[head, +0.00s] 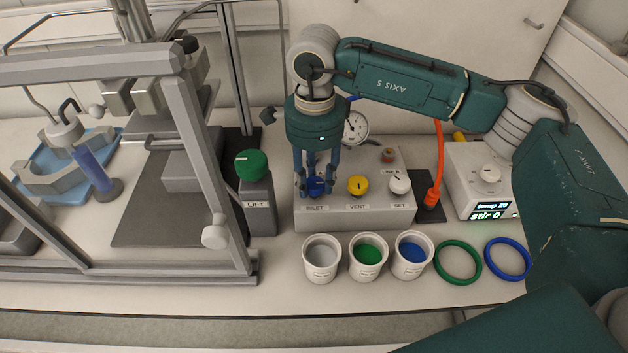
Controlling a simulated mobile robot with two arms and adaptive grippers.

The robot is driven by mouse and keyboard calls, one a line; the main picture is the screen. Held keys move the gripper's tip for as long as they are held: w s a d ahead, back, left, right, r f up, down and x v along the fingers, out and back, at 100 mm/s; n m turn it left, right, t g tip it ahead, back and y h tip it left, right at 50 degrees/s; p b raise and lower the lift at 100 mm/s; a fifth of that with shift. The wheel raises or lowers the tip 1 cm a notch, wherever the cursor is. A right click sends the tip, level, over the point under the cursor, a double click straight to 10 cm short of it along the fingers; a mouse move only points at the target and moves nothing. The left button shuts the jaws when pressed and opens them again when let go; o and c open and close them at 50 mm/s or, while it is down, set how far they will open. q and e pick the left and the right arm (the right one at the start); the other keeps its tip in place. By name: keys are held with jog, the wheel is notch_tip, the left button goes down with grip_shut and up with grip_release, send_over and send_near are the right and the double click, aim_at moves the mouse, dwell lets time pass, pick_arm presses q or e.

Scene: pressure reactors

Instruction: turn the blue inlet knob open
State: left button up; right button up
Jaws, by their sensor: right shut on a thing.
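The blue inlet knob (316,187) sits at the left end of the grey valve panel (356,218), above the INLET label. My right gripper (317,190) points down over it, with its blue fingers on both sides of the knob, and is shut on it. The fingers hide part of the knob, so its exact turn angle cannot be told. A yellow vent knob (358,185) and a white set knob (400,185) stand to its right on the same panel. My left gripper is not in view.
A green lift knob (251,166) on a grey post stands just left of the panel. A round gauge (354,128) rises behind it. Three cups, including one with green contents (368,256), and green (458,261) and blue rings (508,259) lie in front. A stirrer unit (482,180) stands right.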

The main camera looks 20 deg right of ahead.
aim_at(316, 183)
jog(key=shift+d, duration=0.1)
jog(key=o, duration=1.2)
jog(key=shift+d, duration=0.1)
notch_tip(316, 183, up, 12)
